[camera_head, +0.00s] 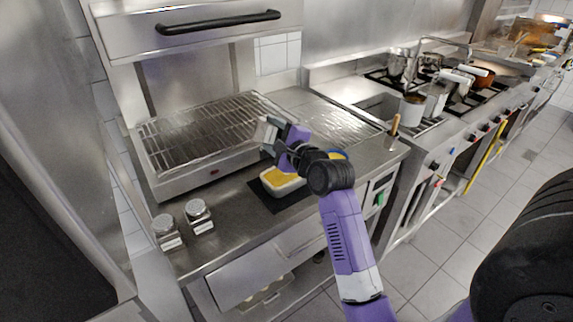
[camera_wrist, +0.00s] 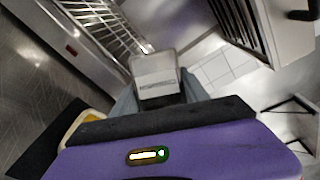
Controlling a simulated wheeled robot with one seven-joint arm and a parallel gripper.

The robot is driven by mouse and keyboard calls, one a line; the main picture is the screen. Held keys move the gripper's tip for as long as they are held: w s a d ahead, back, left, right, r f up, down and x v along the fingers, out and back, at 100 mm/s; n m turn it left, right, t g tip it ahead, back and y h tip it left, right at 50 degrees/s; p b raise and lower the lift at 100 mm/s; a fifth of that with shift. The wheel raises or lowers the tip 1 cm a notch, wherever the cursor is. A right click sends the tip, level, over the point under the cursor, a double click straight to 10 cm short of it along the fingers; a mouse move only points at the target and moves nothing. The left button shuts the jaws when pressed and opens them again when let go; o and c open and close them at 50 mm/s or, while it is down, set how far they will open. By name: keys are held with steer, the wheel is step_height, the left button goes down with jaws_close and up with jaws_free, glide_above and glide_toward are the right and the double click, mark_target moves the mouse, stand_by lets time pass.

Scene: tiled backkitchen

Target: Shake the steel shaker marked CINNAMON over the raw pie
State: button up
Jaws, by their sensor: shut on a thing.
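My gripper (camera_head: 270,138) is shut on a steel shaker (camera_wrist: 155,76) and holds it up above and slightly left of the pie. In the wrist view the shaker sits between the two grey fingers, with a pale label whose print is too small to read. In the head view the held shaker (camera_head: 264,130) looks tilted. The raw pie (camera_head: 280,179) is a yellow filling in a white rectangular dish on a dark mat (camera_head: 264,199); my wrist hides part of it. A yellow and white corner of the dish (camera_wrist: 68,126) shows at the lower left of the wrist view.
Two more labelled steel shakers (camera_head: 168,232) (camera_head: 199,216) stand on the steel counter (camera_head: 228,232) to the left. A grill with a wire rack (camera_head: 205,130) is behind the pie. A wooden-handled tool (camera_head: 394,128) and a stove with pots (camera_head: 411,104) are to the right.

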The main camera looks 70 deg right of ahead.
mark_target(269, 122)
step_height(269, 122, up, 3)
steer(key=n+g+p, duration=0.2)
steer(key=n+p, duration=0.1)
steer(key=p, duration=0.6)
steer(key=shift+f+n, duration=0.1)
steer(key=shift+n, duration=0.3)
steer(key=shift+w+n+g+b, duration=0.1)
steer(key=shift+n+g+b, duration=0.2)
steer(key=shift+n+g, duration=0.6)
steer(key=n+g, duration=0.1)
steer(key=r+n+g, duration=0.1)
steer(key=shift+r+n+h, duration=0.25)
steer(key=shift+n+h, duration=0.15)
steer(key=n+g, duration=0.1)
steer(key=r+n+g+h, duration=0.1)
steer(key=n, duration=0.1)
steer(key=shift+g, duration=0.4)
steer(key=shift+r+n+g+h, duration=0.4)
steer(key=shift+n+g+h, duration=0.2)
steer(key=shift+n+g, duration=0.3)
